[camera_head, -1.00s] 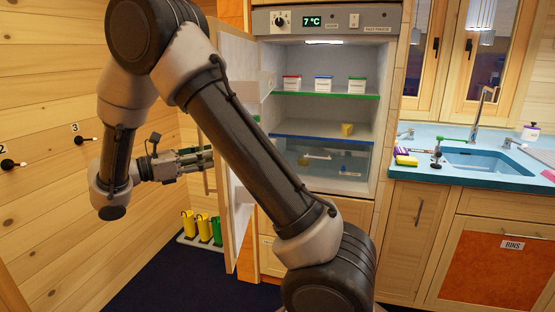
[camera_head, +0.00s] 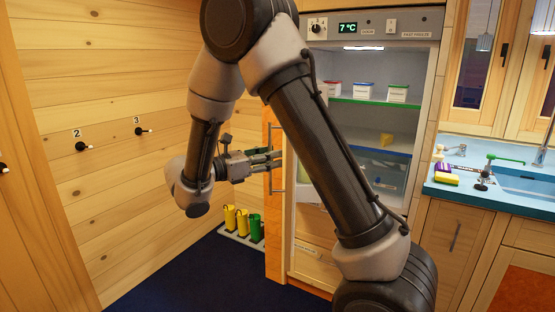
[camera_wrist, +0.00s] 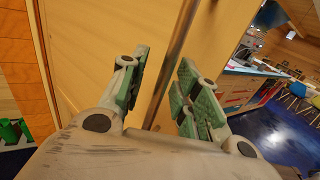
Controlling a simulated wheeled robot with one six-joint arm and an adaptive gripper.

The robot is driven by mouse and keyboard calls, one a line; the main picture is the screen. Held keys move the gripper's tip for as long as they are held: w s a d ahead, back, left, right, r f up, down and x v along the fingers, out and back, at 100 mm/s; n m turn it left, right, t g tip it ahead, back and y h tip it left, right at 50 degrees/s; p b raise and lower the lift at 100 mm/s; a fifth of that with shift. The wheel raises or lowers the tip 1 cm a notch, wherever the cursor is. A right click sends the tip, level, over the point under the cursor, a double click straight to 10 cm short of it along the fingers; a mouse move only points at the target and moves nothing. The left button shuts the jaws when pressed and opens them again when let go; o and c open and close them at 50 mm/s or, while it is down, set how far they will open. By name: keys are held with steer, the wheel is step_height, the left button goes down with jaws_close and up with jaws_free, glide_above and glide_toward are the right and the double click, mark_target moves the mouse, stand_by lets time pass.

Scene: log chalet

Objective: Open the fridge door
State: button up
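The fridge (camera_head: 428,95) stands open, with its lit shelves in view. Its wooden door (camera_head: 275,235) is swung out to the left and looks narrow in the head view; my arm hides part of the opening. A vertical bar handle (camera_head: 271,182) is on the door's outer face. My gripper (camera_head: 270,158) is at the handle, at about mid-height. In the wrist view, the handle (camera_wrist: 181,30) runs between the two spread green-padded fingers (camera_wrist: 163,75) in front of the door panel (camera_wrist: 100,35). Gaps show between bar and pads.
Yellow and green boots (camera_head: 242,223) stand on a tray by the log wall, below my gripper. Wall hooks (camera_head: 84,147) are at the left. A blue counter with a sink (camera_head: 520,188) is right of the fridge. The dark blue floor (camera_head: 180,275) at the lower left is clear.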

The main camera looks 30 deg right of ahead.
stand_by(0.4)
steer(key=w+a, duration=0.5)
steer(key=a, duration=0.1)
steer(key=shift+w+a, duration=0.35)
steer(key=shift+a, duration=0.05)
stand_by(0.3)
steer(key=shift+c, duration=0.2)
